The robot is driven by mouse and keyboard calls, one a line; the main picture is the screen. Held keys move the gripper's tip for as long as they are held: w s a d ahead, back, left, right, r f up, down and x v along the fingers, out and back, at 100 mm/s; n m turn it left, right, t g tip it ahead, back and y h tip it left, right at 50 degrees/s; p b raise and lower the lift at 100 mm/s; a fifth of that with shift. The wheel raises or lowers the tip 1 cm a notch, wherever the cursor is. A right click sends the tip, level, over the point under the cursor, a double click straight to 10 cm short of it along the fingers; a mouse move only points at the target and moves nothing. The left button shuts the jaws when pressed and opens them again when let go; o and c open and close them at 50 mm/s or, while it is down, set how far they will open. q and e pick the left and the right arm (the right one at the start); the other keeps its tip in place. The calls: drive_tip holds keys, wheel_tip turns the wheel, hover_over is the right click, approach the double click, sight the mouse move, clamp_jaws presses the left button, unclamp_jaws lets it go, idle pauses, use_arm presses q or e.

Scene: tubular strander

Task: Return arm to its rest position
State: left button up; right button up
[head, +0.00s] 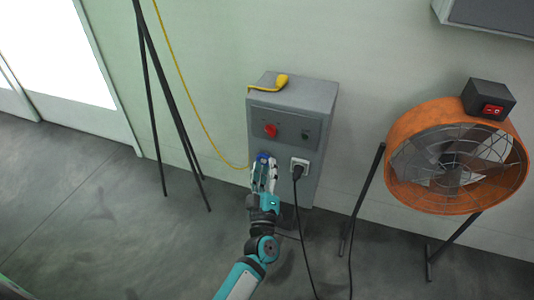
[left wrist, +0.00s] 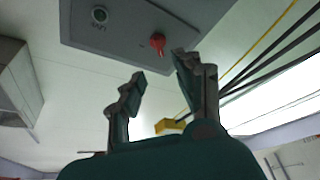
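My left gripper (head: 264,172) is in front of the lower left of the grey control box (head: 330,104) in the head view, pointing up at it. A small blue part (head: 262,157) shows at its fingertips; I cannot tell whether they touch it. In the left wrist view the left gripper's fingers (left wrist: 160,75) stand apart with nothing between them. The red switch (head: 270,131) is just above the gripper; it also shows in the wrist view (left wrist: 157,43). My right gripper is not in view.
A black plug (head: 298,172) sits in a white socket right of the gripper, its cable hanging down. A yellow piece (head: 282,82) lies on the box. A yellow cable (head: 190,101) hangs at left near a black stand (head: 160,90). An orange fan (head: 455,150) stands right.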

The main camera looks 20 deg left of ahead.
use_arm(q)
drive_tip(key=shift+s+d+f, duration=0.15)
drive_tip(key=shift+s+d, duration=0.05)
drive_tip(key=shift+s, duration=0.45)
